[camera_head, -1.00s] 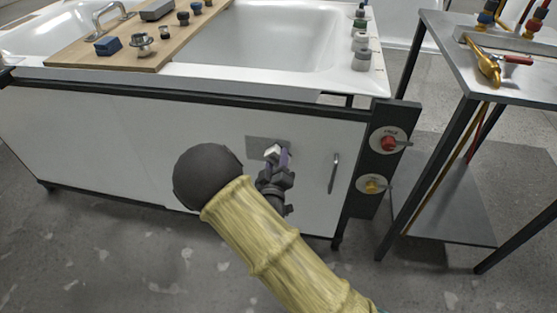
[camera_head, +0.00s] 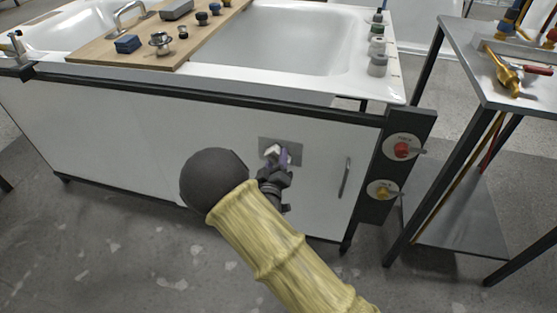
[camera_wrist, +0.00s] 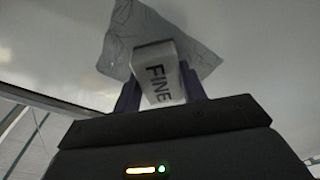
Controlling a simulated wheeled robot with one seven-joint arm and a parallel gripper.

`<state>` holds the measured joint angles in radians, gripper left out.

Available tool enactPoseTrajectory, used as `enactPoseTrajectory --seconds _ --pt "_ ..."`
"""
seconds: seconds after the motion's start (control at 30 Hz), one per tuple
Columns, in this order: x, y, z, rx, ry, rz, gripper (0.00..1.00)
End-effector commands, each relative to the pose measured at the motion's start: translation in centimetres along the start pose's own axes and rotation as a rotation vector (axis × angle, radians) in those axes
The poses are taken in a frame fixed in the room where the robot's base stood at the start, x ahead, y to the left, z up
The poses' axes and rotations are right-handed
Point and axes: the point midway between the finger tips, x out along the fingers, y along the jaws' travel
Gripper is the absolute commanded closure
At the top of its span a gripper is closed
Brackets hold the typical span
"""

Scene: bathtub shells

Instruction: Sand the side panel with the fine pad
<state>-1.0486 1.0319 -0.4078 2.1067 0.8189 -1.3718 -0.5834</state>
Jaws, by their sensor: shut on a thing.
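My gripper (camera_head: 274,160) is shut on the fine pad (camera_wrist: 157,72), a whitish block marked "FINE" that sits between its two purple fingers in the wrist view. The pad also shows small and pale in the head view (camera_head: 270,151). It is in front of the white side panel (camera_head: 130,130) of the bathtub, at a grey rectangular patch (camera_head: 293,149). The same patch lies behind the pad in the wrist view (camera_wrist: 185,30). I cannot tell whether the pad's face touches the panel.
A handle (camera_head: 344,178) and a dark post with red and yellow knobs (camera_head: 402,150) stand right of the patch. A metal side table (camera_head: 490,75) with fittings is further right. A wooden board (camera_head: 130,52) with several parts lies across the tub.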

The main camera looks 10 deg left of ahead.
Motion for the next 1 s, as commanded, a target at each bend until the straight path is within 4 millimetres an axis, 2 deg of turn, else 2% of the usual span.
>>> enactPoseTrajectory --seconds 0.43,1.0 --pt "0.2 -2.2 -2.5 0.006 0.008 -0.002 0.8" --pt "0.3 -3.0 -3.2 0.003 0.003 0.001 0.8"
